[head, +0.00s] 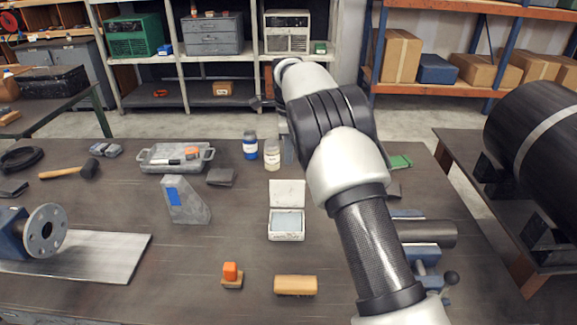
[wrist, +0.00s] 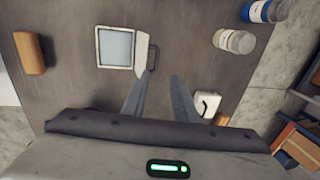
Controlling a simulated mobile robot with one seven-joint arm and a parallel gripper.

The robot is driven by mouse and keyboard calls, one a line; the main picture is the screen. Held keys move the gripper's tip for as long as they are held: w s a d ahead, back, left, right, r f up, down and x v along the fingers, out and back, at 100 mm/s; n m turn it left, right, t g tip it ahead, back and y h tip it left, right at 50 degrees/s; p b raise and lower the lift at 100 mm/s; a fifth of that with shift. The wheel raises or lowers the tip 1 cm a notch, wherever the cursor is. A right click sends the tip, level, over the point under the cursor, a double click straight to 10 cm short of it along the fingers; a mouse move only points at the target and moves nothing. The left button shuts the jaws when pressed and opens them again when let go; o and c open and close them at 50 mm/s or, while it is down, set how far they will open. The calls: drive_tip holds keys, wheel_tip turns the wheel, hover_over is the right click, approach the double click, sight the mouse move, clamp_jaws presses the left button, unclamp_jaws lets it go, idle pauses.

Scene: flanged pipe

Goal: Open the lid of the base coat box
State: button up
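The base coat box (head: 286,229) is a small white box on the dark bench in the head view, with a pale grey-blue surface inside. Its lid (head: 287,194) stands raised at the far edge, so the box is open. The wrist view shows the box (wrist: 115,68) at upper left, and its lid (wrist: 141,52) nearly edge-on with a dark wire loop beside it. My gripper (wrist: 161,76) is open, with nothing between its fingers. Its left fingertip appears close to the lid's outer side; contact cannot be told. My arm largely hides the gripper in the head view.
A blue jar (head: 250,146) and a pale jar (head: 272,155) stand behind the box. A grey wedge block (head: 184,200) is to its left. A wooden block (head: 295,285) and an orange-topped block (head: 231,275) lie in front. A vise (head: 427,258) is at right.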

wheel_tip(320, 180, up, 6)
drive_tip(key=s, duration=0.1)
drive_tip(key=shift+r, duration=0.2)
drive_tip(key=shift+s, duration=0.1)
